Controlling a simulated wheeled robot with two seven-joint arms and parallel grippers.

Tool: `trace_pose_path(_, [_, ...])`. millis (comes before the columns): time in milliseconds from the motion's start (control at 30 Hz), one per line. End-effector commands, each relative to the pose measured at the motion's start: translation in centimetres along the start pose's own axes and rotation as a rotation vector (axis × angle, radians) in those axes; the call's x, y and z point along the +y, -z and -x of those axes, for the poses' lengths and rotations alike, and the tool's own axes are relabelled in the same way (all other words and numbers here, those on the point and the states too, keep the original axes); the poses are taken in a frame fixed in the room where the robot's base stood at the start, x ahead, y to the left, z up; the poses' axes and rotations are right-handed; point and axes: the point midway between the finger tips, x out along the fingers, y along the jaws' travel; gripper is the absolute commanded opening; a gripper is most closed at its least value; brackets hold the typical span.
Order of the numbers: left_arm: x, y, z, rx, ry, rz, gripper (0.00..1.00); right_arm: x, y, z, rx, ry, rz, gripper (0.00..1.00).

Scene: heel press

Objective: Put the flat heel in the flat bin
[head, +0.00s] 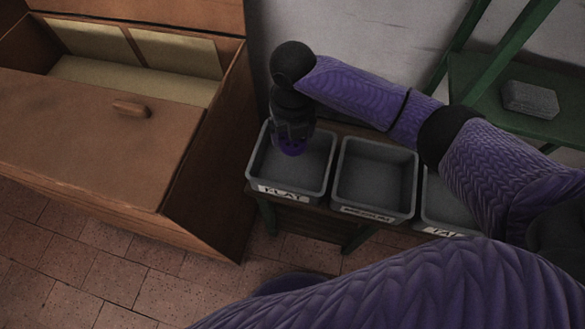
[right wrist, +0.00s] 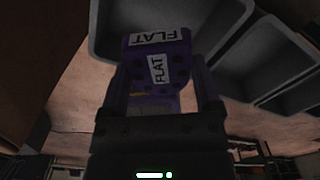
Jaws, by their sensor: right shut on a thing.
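The flat heel (head: 291,148) is a purple block, small and mostly covered by my gripper in the head view. In the right wrist view the heel (right wrist: 157,60) carries two white labels reading FLAT. My right gripper (head: 292,138) points down and is shut on the heel, with its fingers (right wrist: 163,95) on either side of it. The flat bin (head: 262,182) is the grey left-hand bin, labelled FLAT. The heel shows over this bin's opening; its exact height above the floor of the bin is unclear. My left gripper is not in view.
A middle grey bin (head: 376,207) and a right-hand bin (head: 450,205), partly hidden by my arm, look empty. A large wooden chest (head: 100,120) stands close on the left. A green shelf (head: 480,90) holding a grey block (head: 530,99) stands at the right.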

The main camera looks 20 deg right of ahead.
Motion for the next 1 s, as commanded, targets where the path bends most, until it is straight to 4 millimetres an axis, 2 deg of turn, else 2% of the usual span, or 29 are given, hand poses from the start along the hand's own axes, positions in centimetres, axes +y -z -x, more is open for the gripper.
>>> trace_pose_path(33, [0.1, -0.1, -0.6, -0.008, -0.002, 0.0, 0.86, 0.1, 0.0, -1.2, 0.005, 0.001, 0.08, 0.21])
trace_pose_path(200, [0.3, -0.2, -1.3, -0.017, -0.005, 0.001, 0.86, 0.0, -0.1, -2.8, 0.005, 0.005, 0.229, 0.21])
trace_pose_path(267, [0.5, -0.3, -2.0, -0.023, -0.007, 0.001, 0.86, 0.0, 0.0, -4.0, 0.007, 0.005, 0.236, 0.21])
trace_pose_path(400, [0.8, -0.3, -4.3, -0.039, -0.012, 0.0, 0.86, 0.0, 0.1, -7.9, 0.011, 0.005, 0.236, 0.21])
trace_pose_path(633, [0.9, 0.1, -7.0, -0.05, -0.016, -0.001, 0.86, 0.0, 0.1, -12.3, 0.009, 0.005, 0.234, 0.21])
trace_pose_path(967, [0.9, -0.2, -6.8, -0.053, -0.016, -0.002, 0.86, -0.1, 0.0, -12.2, 0.002, 0.006, 0.234, 0.21])
trace_pose_path(1000, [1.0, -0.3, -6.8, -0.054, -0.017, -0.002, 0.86, -0.1, 0.0, -12.3, 0.003, 0.007, 0.234, 0.83])
